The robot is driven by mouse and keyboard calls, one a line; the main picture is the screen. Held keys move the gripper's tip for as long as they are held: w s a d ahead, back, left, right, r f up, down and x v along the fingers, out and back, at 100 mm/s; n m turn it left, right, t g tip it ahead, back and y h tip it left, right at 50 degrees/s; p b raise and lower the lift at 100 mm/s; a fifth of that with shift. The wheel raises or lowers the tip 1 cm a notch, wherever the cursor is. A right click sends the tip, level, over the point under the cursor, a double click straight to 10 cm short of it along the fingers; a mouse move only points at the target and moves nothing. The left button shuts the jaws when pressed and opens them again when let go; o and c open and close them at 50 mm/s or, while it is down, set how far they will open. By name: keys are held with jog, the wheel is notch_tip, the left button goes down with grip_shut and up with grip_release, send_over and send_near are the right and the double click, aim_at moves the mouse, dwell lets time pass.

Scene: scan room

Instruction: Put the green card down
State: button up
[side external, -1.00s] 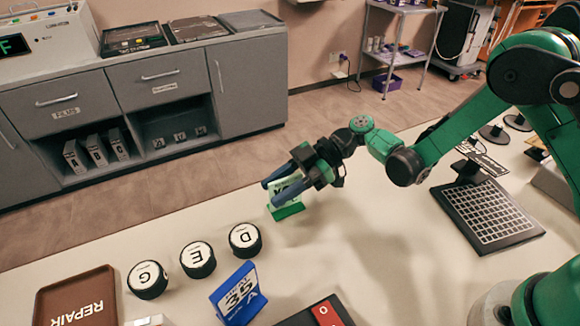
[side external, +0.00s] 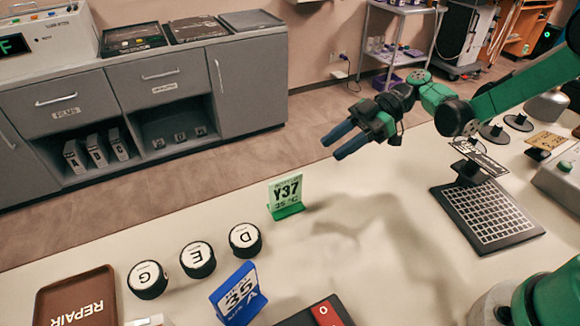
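The green card (side external: 286,193), a pale card marked Y37 on a green foot, stands upright on the table (side external: 330,262) near its far edge. My gripper (side external: 335,145) is up and to the right of the card, clear of it. Its two blue fingers are apart with nothing between them. Nothing hides the card's face.
A blue card (side external: 238,296) stands at the front. Black round pots G (side external: 148,280), E (side external: 198,259) and D (side external: 245,240) form a row left of the cards. A brown REPAIR tray (side external: 78,300) lies at the left and a black grid panel (side external: 487,214) at the right.

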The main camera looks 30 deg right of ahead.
jog(key=s+d+r+m+t+h, duration=0.5)
jog(key=s+m+h, duration=0.4)
jog(key=m+h, duration=0.4)
jog(key=d+m+t, duration=0.1)
jog(key=d+m, duration=0.1)
jog(key=m, duration=0.1)
jog(key=shift+s+m+t, duration=0.15)
jog(key=shift+m+t, duration=0.25)
